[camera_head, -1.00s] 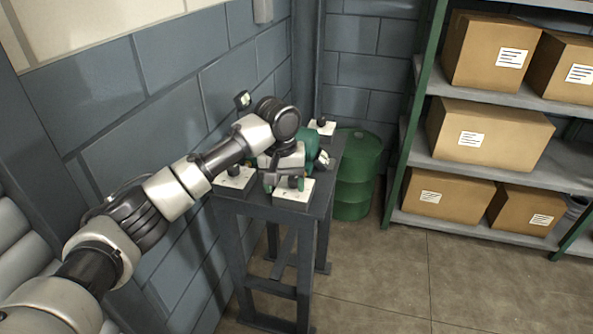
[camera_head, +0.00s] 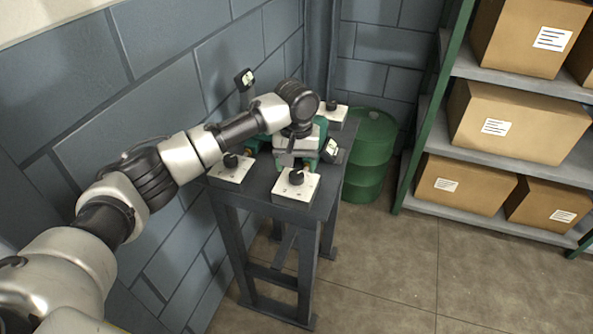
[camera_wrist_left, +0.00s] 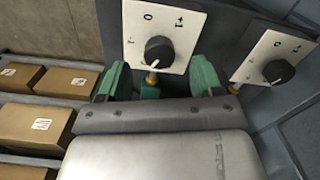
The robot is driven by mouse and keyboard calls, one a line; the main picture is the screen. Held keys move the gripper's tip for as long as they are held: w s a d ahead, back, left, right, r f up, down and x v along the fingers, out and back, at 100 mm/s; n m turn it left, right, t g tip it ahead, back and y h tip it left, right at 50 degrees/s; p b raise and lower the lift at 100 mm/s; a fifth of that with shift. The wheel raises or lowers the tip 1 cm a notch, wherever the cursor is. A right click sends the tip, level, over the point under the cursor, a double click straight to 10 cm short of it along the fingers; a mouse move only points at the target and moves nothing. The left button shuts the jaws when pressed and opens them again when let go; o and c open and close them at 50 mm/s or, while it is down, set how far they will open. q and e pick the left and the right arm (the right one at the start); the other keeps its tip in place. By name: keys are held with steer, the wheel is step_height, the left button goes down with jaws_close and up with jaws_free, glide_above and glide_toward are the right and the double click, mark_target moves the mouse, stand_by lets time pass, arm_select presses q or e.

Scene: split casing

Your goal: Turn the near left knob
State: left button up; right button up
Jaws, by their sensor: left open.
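The near left knob (camera_head: 231,161) is black and sits on a white plate at the table's left front corner. It also shows at the right of the left wrist view (camera_wrist_left: 278,71). The near right knob (camera_head: 296,177), on a similar plate, shows in the middle of the left wrist view (camera_wrist_left: 158,52). My left gripper (camera_head: 299,160) is behind the near right plate, to the right of the near left knob and apart from it. Its green fingers (camera_wrist_left: 160,78) are spread, with no knob between them. My right gripper is not in view.
The dark table (camera_head: 325,195) stands against the block wall. A green barrel (camera_head: 371,155) is behind; a shelf with boxes (camera_head: 520,120) is at right.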

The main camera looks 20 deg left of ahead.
mark_target(297, 174)
arm_select(q)
step_height(297, 174, down, 3)
steer(key=shift+w+r, duration=0.1)
steer(key=shift+r, duration=0.1)
steer(key=shift+f, duration=0.5)
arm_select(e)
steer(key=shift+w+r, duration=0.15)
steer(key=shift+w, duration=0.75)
arm_select(q)
steer(key=c, duration=0.9)
steer(key=shift+r, duration=0.1)
steer(key=shift+c, duration=0.2)
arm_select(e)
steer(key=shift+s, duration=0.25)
